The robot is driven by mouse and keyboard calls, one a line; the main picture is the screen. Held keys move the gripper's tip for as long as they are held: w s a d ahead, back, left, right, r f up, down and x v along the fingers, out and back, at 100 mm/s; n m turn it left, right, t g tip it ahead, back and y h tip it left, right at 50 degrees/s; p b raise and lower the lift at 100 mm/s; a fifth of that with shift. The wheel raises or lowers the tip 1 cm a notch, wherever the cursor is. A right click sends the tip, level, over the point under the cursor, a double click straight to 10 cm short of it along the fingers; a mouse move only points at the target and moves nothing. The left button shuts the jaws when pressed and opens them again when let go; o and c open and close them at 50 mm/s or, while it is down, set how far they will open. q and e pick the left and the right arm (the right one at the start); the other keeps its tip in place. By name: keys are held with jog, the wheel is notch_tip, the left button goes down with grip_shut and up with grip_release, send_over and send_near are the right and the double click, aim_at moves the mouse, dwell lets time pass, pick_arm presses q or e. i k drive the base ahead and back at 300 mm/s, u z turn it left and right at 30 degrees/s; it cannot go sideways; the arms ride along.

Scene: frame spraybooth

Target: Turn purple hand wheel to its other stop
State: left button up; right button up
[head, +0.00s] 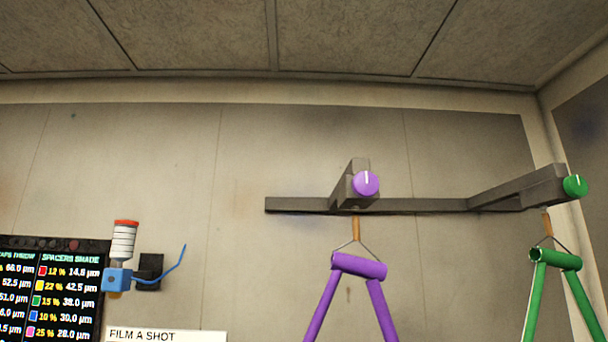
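The purple hand wheel (366,184) is a round knob on the front end of a dark grey bracket arm, right of centre in the head view. A white mark on its face points straight up. Below it a purple frame (360,266) hangs from a brown strap and a wire. Neither of my grippers shows in the head view.
A green knob (575,186) sits on a second bracket arm at the right, with a green frame (556,259) hanging below. A dark rail (430,205) runs along the wall. A blue spray device (118,279) and a display (50,290) are at the left.

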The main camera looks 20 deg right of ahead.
aim_at(366, 184)
jog(key=u, duration=0.65)
jog(key=k, duration=0.9)
jog(key=u, duration=0.75)
jog(key=i, duration=1.75)
jog(key=z, duration=1.55)
jog(key=i, duration=0.65)
jog(key=z, duration=0.65)
